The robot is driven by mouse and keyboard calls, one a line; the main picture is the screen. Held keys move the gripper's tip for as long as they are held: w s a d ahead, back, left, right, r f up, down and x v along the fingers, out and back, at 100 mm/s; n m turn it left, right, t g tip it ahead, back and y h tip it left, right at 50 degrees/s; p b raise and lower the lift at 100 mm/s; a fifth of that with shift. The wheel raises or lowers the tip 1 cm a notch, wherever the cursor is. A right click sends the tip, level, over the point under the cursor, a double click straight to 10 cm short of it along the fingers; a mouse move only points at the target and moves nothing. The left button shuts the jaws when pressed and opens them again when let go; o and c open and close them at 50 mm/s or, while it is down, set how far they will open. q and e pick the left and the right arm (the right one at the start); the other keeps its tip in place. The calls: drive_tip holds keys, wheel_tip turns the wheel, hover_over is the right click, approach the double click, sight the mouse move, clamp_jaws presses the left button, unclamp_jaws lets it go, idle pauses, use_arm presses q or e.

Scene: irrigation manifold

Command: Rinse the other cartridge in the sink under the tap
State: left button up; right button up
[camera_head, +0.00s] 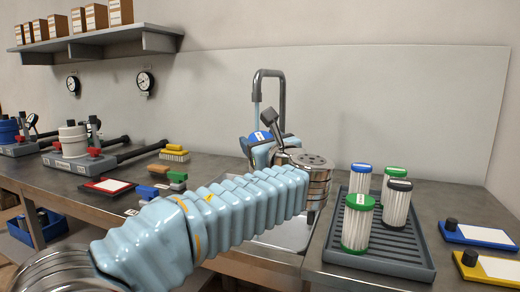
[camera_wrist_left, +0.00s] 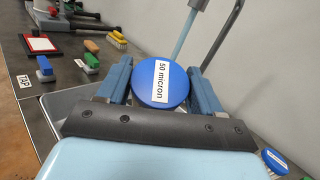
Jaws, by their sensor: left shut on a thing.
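My left gripper (camera_head: 262,146) is shut on a cartridge with a blue cap (camera_head: 259,137). In the left wrist view the blue cap (camera_wrist_left: 162,84), labelled "50 micron", sits between the two fingers (camera_wrist_left: 160,92); the cartridge's body is hidden below it. The gripper is over the sink (camera_head: 290,236), close to the grey tap (camera_head: 270,74). A light blue stream (camera_head: 256,92) comes down from the spout toward the cap; it also shows in the left wrist view (camera_wrist_left: 184,35). My arm hides much of the sink. My right gripper is not in view.
A dark ribbed tray (camera_head: 385,258) right of the sink holds several upright cartridges with blue, green and black caps. Yellow and blue boards (camera_head: 487,267) lie farther right. Brushes (camera_head: 174,153), a red-framed board (camera_head: 107,186) and manifolds (camera_head: 75,150) stand left.

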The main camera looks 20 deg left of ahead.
use_arm(q)
drive_tip(key=shift+r, duration=0.1)
drive_tip(key=s+d+r+p, duration=0.1)
drive_tip(key=s+r+p, duration=0.1)
drive_tip(key=s+r, duration=0.2)
drive_tip(key=shift+s+d, duration=0.3)
drive_tip(key=shift+s, duration=0.05)
idle(0.6)
